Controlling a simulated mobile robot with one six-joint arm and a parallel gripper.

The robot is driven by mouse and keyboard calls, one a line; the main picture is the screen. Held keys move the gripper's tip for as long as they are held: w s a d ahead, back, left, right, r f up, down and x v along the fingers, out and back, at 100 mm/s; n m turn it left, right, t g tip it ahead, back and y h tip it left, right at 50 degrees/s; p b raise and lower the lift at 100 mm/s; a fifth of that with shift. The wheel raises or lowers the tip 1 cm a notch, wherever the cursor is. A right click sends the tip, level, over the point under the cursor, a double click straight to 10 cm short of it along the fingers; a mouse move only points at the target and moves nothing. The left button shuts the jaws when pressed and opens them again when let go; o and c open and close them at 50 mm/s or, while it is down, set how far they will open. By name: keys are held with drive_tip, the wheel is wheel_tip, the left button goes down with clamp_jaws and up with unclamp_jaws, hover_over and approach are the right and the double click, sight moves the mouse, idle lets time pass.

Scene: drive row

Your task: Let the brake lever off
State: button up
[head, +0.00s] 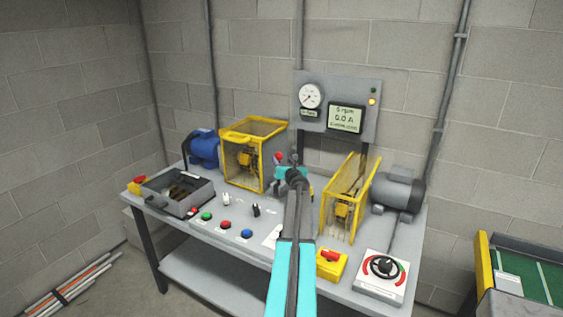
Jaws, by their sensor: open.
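A small red knob (279,156) shows just left of my gripper, at the middle of the bench between the two yellow guards. It looks like the top of the brake lever; the rest of the lever is hidden behind my gripper and arm, and its angle cannot be told. My gripper (291,160) is open, beyond the end of my arm, close to the right of the red knob. I cannot tell whether it touches it.
The grey bench (190,237) carries a blue motor (204,148), a left yellow guard (262,128), a right yellow guard (349,185), a grey motor (398,192), an open grey box (176,207), push buttons and a dial box (382,272). A gauge panel (345,88) stands behind.

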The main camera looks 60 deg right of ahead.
drive_tip(key=b+v, duration=0.1)
drive_tip(key=v, duration=0.6)
idle(0.3)
idle(0.4)
